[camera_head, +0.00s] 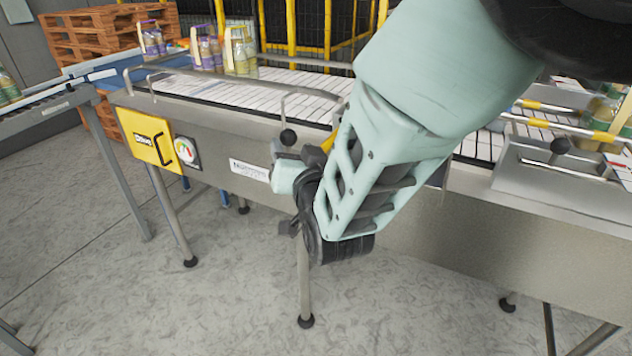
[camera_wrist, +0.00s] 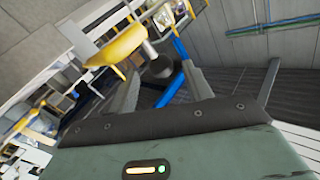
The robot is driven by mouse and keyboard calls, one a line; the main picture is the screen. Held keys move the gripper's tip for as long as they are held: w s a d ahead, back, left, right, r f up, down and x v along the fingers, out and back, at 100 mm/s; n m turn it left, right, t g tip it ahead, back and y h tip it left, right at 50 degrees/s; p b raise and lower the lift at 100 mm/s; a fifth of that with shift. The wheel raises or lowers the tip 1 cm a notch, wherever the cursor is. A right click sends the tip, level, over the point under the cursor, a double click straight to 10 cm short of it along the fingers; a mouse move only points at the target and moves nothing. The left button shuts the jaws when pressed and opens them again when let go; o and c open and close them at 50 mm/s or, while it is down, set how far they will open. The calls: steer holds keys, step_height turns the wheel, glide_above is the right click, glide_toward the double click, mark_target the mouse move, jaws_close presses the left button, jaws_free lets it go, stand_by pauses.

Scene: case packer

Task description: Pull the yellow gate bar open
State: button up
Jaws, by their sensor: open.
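A yellow bar (camera_head: 328,142) shows in the head view as a short piece beside my gripper; my arm hides the rest. In the wrist view a thick yellow piece (camera_wrist: 116,46) lies just beyond the left finger. A black ball knob (camera_head: 288,137) on a bent grey rod is at the conveyor's front side. In the wrist view a dark round knob (camera_wrist: 160,67) appears between the finger ends. My gripper (camera_head: 299,153) is open at the conveyor's front edge; it also shows in the wrist view (camera_wrist: 162,80). I cannot tell whether it touches the bar or the knob.
The conveyor (camera_head: 250,88) carries bottle packs (camera_head: 240,52) at the back left. A yellow panel (camera_head: 150,138) with a black handle is on its front. Yellow-banded bars (camera_head: 572,128) cross the belt at right. Wooden pallets (camera_head: 90,40) stand behind. The floor in front is clear.

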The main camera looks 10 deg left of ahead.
steer(key=b+v, duration=0.4)
steer(key=v, duration=0.8)
steer(key=shift+s+d, duration=0.2)
steer(key=shift+s, duration=0.1)
steer(key=s+d+f+n+g+h, duration=0.1)
steer(key=s+d+f+n+g, duration=0.25)
steer(key=f+g, duration=0.4)
steer(key=s+d+n+g+h, duration=0.3)
steer(key=s+d+g+h, duration=0.3)
steer(key=s+d+g, duration=0.3)
steer(key=s+d, duration=0.4)
steer(key=d, duration=0.2)
steer(key=shift+d, duration=0.2)
steer(key=shift+f, duration=0.1)
